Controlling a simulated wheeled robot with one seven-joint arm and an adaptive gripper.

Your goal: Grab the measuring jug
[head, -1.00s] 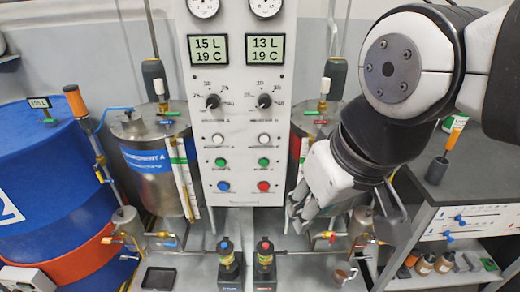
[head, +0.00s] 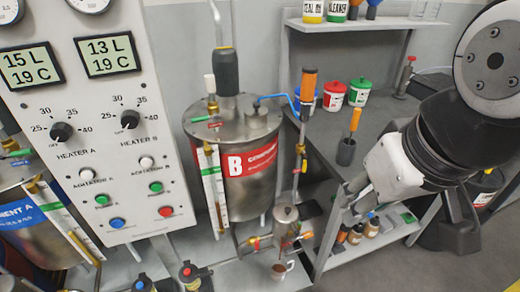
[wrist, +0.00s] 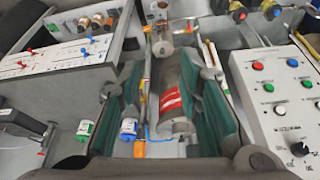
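A small cup-like vessel with a side handle and brownish inside (head: 280,270) stands low beneath the small metal pot of tank B in the head view. It looks like the measuring jug, but it is too small to be sure. I cannot make it out in the wrist view. My gripper (head: 348,198) is right of and above it in the head view, apart from it, beside the workbench. In the wrist view my gripper (wrist: 163,85) has its two green-padded fingers spread with nothing held between them. Tank B shows beyond the gap.
Steel tank B (head: 240,150) stands left of my gripper, with pipes and valves below. The control panel (head: 110,130) is further left. The grey workbench (head: 375,120) holds cans, and its lower shelf holds small jars (head: 355,233). Clear vessels (head: 425,10) stand on the upper shelf.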

